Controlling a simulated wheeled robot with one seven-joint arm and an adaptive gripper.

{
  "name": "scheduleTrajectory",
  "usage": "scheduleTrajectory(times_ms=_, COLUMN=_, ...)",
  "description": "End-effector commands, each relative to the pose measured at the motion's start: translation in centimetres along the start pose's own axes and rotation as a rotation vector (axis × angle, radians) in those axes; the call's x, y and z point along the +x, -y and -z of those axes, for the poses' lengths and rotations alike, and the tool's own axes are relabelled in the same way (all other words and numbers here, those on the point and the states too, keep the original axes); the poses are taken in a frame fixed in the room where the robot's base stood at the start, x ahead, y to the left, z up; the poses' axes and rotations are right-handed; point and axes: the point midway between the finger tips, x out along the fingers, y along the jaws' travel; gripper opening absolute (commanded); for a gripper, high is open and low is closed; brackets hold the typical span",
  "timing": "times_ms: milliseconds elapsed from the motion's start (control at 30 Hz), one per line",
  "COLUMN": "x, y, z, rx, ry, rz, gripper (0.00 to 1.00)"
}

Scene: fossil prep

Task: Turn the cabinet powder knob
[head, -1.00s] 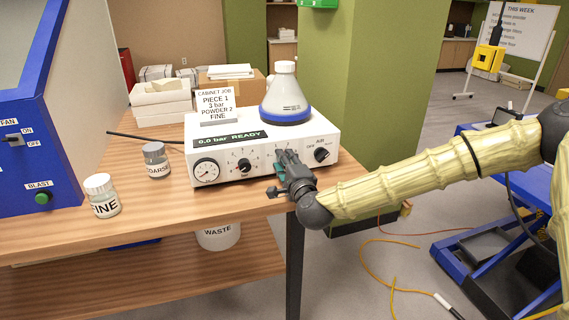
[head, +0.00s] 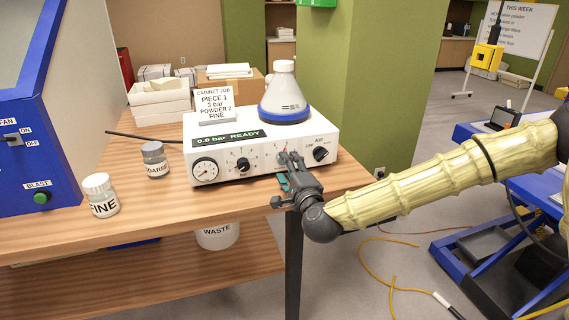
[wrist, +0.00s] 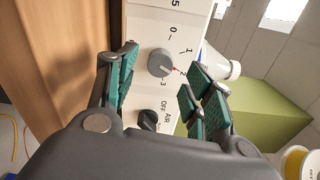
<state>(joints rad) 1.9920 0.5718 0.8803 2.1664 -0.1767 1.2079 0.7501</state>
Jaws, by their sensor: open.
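The white powder unit (head: 215,178) stands on the wooden bench; its display reads "0.0 bar READY". In the wrist view, the round grey powder knob (wrist: 160,62) sits on the front panel with marks 0, 1, 2 and 3 beside it. Its red pointer appears to be at or near 2. In the head view my gripper (head: 287,166) mostly hides the knob. My gripper (wrist: 163,64) is open, with teal-padded fingers on either side of the knob; gaps show and I see no contact. The job card (head: 216,104) says piece 1, 3 bar, powder 2, fine.
The black AIR switch (head: 320,154) is close to the right of my gripper. The black pressure knob (head: 243,165) and gauge (head: 205,170) are to its left. A powder flask (head: 285,95) stands on top. FINE (head: 101,195) and COARSE (head: 155,160) jars stand left on the bench.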

Motion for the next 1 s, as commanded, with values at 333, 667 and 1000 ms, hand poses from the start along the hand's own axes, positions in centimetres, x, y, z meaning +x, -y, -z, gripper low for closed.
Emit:
scheduleTrajectory(times_ms=333, x=-5.9, y=0.0, z=0.0, rx=0.001, ry=0.001, rz=-0.001, gripper=0.52)
scheduleTrajectory(times_ms=667, x=-7.8, y=-0.1, z=0.0, rx=0.001, ry=0.000, rz=-0.001, gripper=0.52)
scheduleTrajectory(times_ms=1000, x=-7.8, y=-0.1, z=0.0, rx=0.001, ry=0.000, rz=-0.001, gripper=0.52)
